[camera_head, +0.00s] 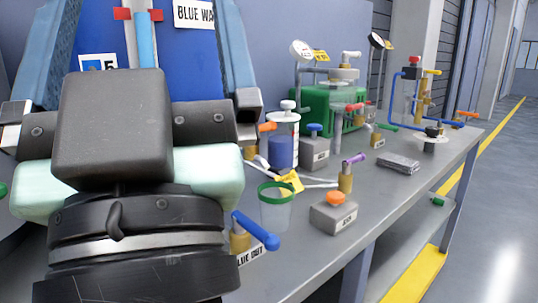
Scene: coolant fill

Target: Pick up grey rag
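The grey rag (398,162) lies folded and flat on the right part of the grey bench, near its front edge. My gripper (147,35) is large in the left of the view, seen from behind, with its two fingers spread wide apart. Nothing shows held between them. A blue panel and a pipe show in the gap, behind the fingers. The gripper is well to the left of the rag and apart from it. The fingers' ends reach the top of the picture and may be cut off.
The bench (300,262) holds a clear cup with a green rim (275,212), a grey block with an orange knob (333,214), a blue-handled valve (256,232), a green box (325,108) and a blue-piped fixture (428,135). Open floor (495,220) lies at right.

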